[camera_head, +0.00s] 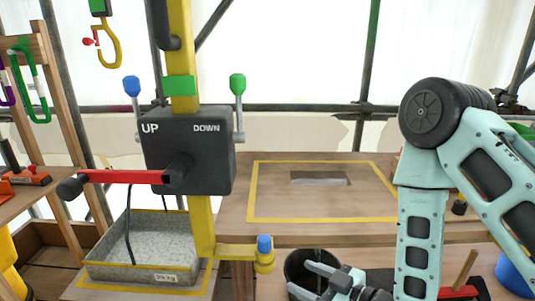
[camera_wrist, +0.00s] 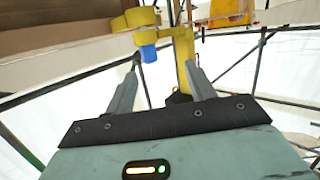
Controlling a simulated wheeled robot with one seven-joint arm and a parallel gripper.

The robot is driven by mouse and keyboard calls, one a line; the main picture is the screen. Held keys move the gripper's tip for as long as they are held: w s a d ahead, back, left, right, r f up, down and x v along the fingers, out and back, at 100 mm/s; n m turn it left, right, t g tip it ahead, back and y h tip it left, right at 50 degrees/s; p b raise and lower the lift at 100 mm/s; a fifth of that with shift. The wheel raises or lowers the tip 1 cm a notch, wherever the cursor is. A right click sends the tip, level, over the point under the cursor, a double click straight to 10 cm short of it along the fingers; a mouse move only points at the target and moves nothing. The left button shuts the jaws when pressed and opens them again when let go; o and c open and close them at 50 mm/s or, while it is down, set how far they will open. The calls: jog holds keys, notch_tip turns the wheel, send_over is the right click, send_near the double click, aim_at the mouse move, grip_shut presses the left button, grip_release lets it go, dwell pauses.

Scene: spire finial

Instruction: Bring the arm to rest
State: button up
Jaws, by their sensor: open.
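My gripper (camera_head: 318,279) is low in the head view, to the right of the yellow post and in front of a dark bucket. Its two fingers are apart with nothing between them. In the wrist view the same two fingers (camera_wrist: 163,80) stand spread, with the yellow post and a blue-tipped yellow bracket beyond them. My arm comes down from the right side of the head view, bent at a dark joint. The gripper's base is partly cut off by the bottom edge of the head view.
A yellow post (camera_head: 181,55) carries a black UP/DOWN box (camera_head: 190,150) with a red lever (camera_head: 125,177). Its yellow bracket (camera_head: 237,252) juts out close to my gripper. A grey tray (camera_head: 150,245) stands left. A wooden table (camera_head: 300,233) with a slot lies behind; a dark bucket (camera_head: 296,265) stands below.

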jog(key=s+d+r+m+g+h+p, duration=0.1)
jog(key=s+d+r+g+h, duration=0.1)
jog(key=s+r+g+h, duration=0.3)
jog(key=s+d+r+m+g+h+p, duration=0.1)
jog(key=s+r+g+h, duration=0.4)
jog(key=s+r, duration=0.7)
jog(key=shift+s+d+r+m+g+h+p, duration=0.3)
jog(key=shift+s+d+h+p, duration=0.3)
jog(key=shift+s+d+p, duration=0.25)
